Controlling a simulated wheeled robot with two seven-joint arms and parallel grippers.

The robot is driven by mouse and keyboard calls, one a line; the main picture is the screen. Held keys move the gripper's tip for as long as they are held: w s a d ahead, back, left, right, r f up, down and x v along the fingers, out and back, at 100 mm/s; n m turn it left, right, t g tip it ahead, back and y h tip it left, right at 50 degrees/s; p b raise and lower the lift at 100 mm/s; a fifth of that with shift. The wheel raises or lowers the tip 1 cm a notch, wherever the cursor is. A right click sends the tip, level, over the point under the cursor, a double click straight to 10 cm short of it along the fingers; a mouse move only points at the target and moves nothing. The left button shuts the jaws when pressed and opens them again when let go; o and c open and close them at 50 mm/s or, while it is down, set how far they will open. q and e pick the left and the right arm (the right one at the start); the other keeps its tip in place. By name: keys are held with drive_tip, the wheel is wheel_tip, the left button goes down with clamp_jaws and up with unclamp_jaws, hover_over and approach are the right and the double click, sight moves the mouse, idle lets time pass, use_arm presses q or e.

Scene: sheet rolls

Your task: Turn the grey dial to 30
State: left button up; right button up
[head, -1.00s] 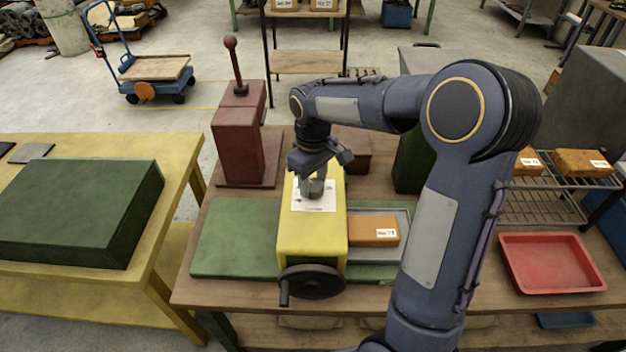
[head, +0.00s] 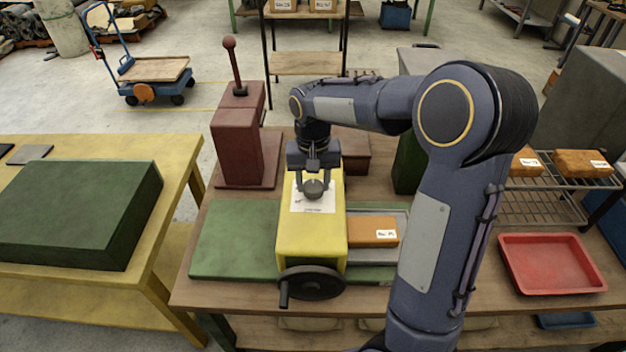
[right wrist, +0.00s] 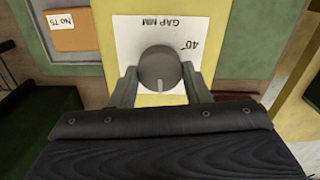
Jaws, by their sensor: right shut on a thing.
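The grey dial (head: 314,188) is a round knob on top of a yellow machine (head: 312,235). It also shows in the right wrist view (right wrist: 159,66), with a pale mark on its lower edge there. A white card (right wrist: 203,27) around it reads "GAP MM" and "40", upside down; its other markings are hidden or too small to read. My right gripper (head: 315,185) points down over the machine and is shut on the dial, one finger on each side. Its fingers also show in the right wrist view (right wrist: 161,86). My left gripper is not in view.
A black handwheel (head: 312,283) is on the machine's front. An orange block (head: 373,231) lies on the right beside it. A dark red lever block (head: 240,140) stands behind left. A red tray (head: 552,263) sits at the right, and a green box (head: 78,212) on the left table.

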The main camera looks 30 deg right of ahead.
sight(314, 185)
drive_tip(key=shift+m, duration=0.3)
drive_tip(key=o, duration=1)
drive_tip(key=shift+r, duration=0.1)
wheel_tip(314, 185, up, 8)
drive_tip(key=shift+f+b, duration=0.15)
drive_tip(key=shift+b, duration=0.15)
drive_tip(key=shift+s, duration=0.1)
